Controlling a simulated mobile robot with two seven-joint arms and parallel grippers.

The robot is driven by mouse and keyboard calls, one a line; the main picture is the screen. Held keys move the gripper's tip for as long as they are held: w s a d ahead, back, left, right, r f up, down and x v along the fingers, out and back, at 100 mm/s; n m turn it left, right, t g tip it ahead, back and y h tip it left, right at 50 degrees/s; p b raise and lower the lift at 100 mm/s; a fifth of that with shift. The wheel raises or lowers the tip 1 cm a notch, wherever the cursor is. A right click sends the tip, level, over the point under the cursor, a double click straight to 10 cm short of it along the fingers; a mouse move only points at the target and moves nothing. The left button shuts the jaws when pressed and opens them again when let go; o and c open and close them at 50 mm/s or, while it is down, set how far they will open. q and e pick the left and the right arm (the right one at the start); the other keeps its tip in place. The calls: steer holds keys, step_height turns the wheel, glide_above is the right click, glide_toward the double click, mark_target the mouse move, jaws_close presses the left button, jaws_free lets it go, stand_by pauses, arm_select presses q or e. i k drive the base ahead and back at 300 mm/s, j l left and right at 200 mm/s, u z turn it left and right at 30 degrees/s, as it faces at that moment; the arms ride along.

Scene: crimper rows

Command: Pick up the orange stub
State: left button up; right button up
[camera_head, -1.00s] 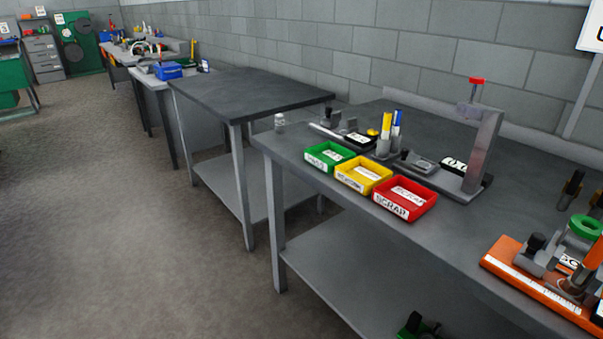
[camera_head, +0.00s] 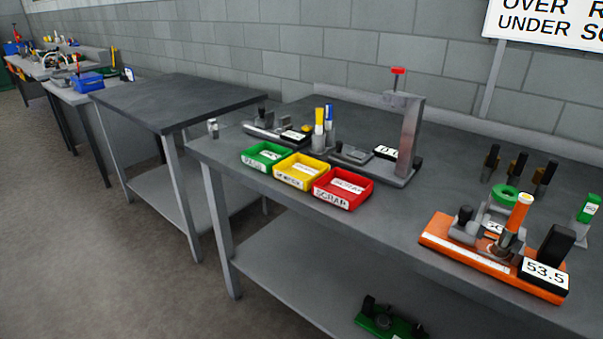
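An orange upright cylinder with a pale top (camera_head: 519,214), which looks like the orange stub, stands tilted slightly in an orange-based fixture (camera_head: 462,257) at the right of the workbench. A green ring (camera_head: 504,196) sits beside it on the fixture. The cylinder's lower end is partly hidden by dark and grey fixture parts. A display reading 53.5 (camera_head: 545,272) is at the fixture's right front. Neither of my grippers is in view.
Green (camera_head: 254,164), yellow (camera_head: 289,180) and red (camera_head: 330,198) labelled bins line the bench's front edge. A tall grey stand with a red knob (camera_head: 398,71) is behind them. Several dark upright tools stand behind the fixture. Bare bench lies between bins and fixture.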

mark_target(502, 247)
steer(key=z, duration=1.25)
